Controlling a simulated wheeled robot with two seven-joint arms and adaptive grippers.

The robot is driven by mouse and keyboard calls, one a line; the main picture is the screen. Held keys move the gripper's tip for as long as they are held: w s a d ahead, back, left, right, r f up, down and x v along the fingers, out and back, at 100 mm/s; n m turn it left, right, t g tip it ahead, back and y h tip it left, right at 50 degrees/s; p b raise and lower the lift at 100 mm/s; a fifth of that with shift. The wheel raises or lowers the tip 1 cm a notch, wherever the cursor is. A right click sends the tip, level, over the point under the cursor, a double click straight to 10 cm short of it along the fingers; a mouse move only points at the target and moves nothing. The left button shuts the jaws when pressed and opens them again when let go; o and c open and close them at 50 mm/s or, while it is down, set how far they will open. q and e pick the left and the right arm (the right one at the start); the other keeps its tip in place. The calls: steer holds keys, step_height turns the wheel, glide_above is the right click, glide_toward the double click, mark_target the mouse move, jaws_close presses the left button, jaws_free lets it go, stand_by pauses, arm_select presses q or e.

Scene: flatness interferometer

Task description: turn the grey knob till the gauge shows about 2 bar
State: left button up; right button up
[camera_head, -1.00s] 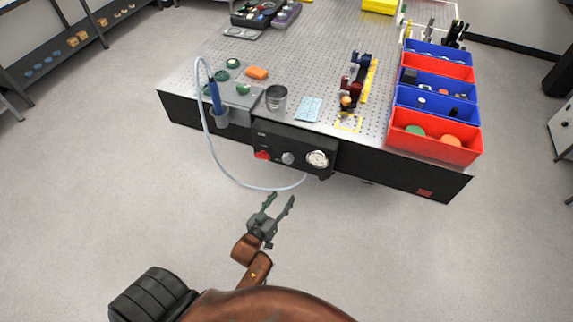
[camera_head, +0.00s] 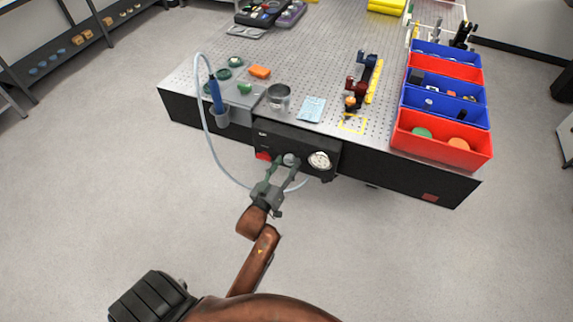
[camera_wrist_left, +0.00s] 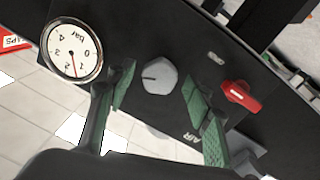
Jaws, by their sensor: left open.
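The grey knob (camera_head: 289,159) is on the black panel (camera_head: 259,138) at the table's front. In the left wrist view the grey knob (camera_wrist_left: 160,76) shows a dark mark line and lies between my open fingers, with gaps at both sides. My left gripper (camera_head: 283,172) is open just in front of the knob; it also shows in the wrist view (camera_wrist_left: 160,92). The round white gauge (camera_head: 319,160) is right of the knob. In the wrist view the gauge (camera_wrist_left: 75,50) appears turned over; its red needle seems to point between 1 and 2. My right gripper is not in view.
A red valve handle (camera_wrist_left: 240,95) sits on the knob's other side, close to one finger. A pale hose (camera_head: 207,135) loops down in front of the panel. A metal cup (camera_head: 278,98) and red and blue bins (camera_head: 440,142) stand on the table above.

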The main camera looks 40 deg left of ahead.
arm_select(q)
steer(key=shift+c, duration=0.4)
steer(key=c, duration=1.1)
steer(key=shift+r+m+p, duration=0.2)
steer(key=shift+m+p, duration=0.2)
steer(key=shift+p, duration=0.55)
steer(key=shift+f, duration=0.15)
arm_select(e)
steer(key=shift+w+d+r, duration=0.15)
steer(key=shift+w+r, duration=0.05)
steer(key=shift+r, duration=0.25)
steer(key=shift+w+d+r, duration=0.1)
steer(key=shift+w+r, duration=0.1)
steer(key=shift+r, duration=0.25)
arm_select(q)
steer(key=o, duration=1.2)
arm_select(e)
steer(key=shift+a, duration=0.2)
